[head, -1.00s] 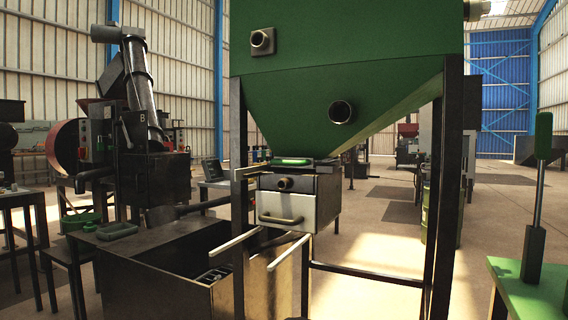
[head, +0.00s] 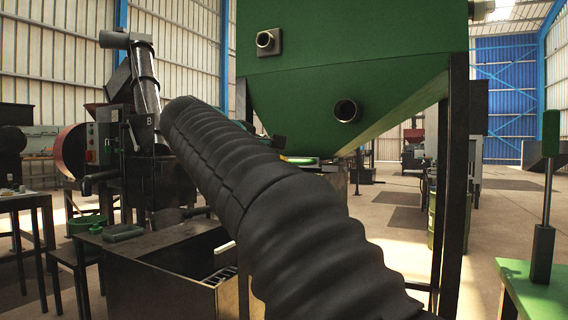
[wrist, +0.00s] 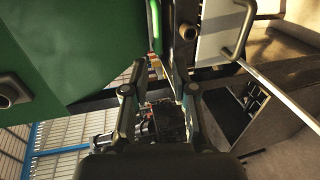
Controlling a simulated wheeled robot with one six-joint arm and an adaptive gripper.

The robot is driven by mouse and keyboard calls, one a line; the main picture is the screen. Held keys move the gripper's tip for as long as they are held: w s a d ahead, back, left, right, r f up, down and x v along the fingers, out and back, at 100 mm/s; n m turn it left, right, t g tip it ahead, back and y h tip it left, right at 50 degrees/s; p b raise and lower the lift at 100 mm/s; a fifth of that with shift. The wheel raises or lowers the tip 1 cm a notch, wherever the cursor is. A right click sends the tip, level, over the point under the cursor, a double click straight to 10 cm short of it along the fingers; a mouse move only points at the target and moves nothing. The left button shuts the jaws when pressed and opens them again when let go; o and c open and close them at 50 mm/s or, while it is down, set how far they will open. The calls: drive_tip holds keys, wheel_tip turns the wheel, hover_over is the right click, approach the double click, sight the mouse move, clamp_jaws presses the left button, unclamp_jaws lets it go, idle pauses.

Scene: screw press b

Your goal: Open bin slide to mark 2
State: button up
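The green hopper (head: 350,75) stands in the middle of the head view. Its bin slide has a bright green edge or grip (head: 298,160) under the hopper mouth, partly hidden behind my arm. In the wrist view, the slide's green grip (wrist: 154,25) is at the top centre, between the hopper (wrist: 75,50) and a pale drawer front (wrist: 222,28). My gripper (wrist: 160,72) is open, with its two fingers apart and nothing visibly held. The green grip appears just beyond the fingertips; contact cannot be told. No mark numbers can be read.
The drawer's bar handle (wrist: 240,30) and a pale rail (wrist: 280,95) are to the right in the wrist view. An open dark metal bin (head: 165,285) stands below. Hopper legs (head: 455,200) flank the slide. A green bench with a lever (head: 545,200) is at right.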

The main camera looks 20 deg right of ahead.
sight(294, 162)
drive_tip(key=x, duration=0.9)
drive_tip(key=p+x, duration=0.1)
drive_tip(key=x, duration=0.3)
drive_tip(key=shift+w+d+r, duration=0.15)
drive_tip(key=shift+w+d, duration=0.1)
drive_tip(key=shift+d, duration=0.15)
clamp_jaws()
